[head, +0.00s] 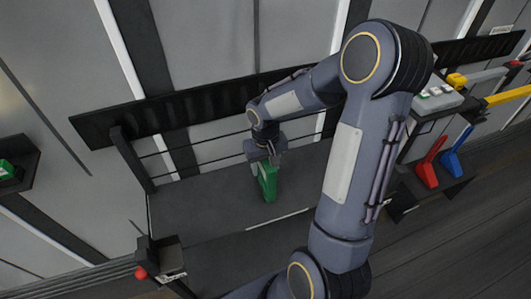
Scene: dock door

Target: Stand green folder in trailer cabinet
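The green folder (268,183) is upright, close to vertical, in the middle of the head view. Its lower end is at or just above a dark grey surface (205,205); I cannot tell whether it touches. My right gripper (265,158) is at the top of the folder, pointing down, with its fingers at the folder's upper edge. It appears shut on the folder. My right arm covers much of the middle and right of the view. I cannot make out a trailer cabinet for certain. My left gripper is not in view.
Dark posts and thin rails (195,145) stand behind the surface, before a grey panelled wall (60,60). A dark box with a red knob (140,273) is at lower left. Red (427,165) and blue (457,152) objects and a yellow bar (508,96) are at right.

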